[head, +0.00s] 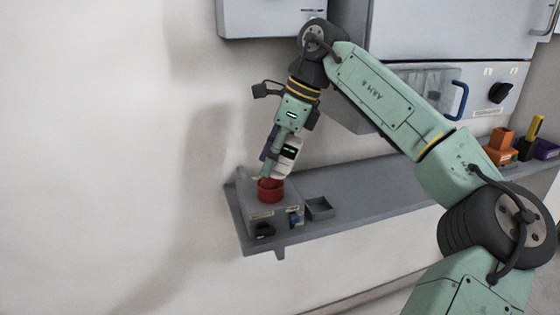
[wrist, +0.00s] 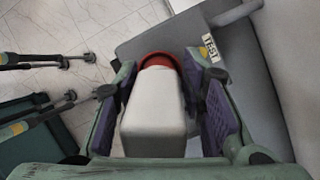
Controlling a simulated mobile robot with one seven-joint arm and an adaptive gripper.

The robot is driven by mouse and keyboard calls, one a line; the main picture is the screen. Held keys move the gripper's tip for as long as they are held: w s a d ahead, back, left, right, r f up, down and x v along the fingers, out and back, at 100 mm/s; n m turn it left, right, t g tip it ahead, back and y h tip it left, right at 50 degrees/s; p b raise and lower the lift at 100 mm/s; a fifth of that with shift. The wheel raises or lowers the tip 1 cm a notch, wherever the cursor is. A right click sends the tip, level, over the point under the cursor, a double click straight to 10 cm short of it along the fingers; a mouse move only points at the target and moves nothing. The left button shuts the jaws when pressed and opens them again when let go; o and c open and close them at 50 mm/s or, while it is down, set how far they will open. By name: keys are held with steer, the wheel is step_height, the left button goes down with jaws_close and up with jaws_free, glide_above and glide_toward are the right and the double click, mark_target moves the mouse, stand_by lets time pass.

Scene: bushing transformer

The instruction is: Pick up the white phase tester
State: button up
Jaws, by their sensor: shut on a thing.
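The white phase tester (head: 289,151) stands above the red round holder (head: 270,189) at the left end of the grey shelf. It has a dark display with green marks. In the wrist view the white tester (wrist: 155,108) sits between the two purple-padded fingers, with the red ring (wrist: 160,59) around or just beyond its far end. My gripper (head: 272,162) points down and is shut on the tester. The tester's lower end is hidden, so I cannot tell whether it is still inside the red holder.
The holder sits on a grey box (head: 259,213) with a "TEST" label (wrist: 210,47) in the wrist view. A small open tray (head: 319,208) is right of it. Orange (head: 500,146) and purple (head: 546,149) holders stand farther right. Grey cabinets hang above; mid-shelf is clear.

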steer(key=shift+s, duration=0.1)
jaws_close()
step_height(320, 180, up, 11)
steer(key=shift+f+p, duration=0.1)
steer(key=shift+p, duration=0.4)
step_height(320, 180, up, 4)
steer(key=p, duration=0.5)
steer(key=shift+a, duration=0.1)
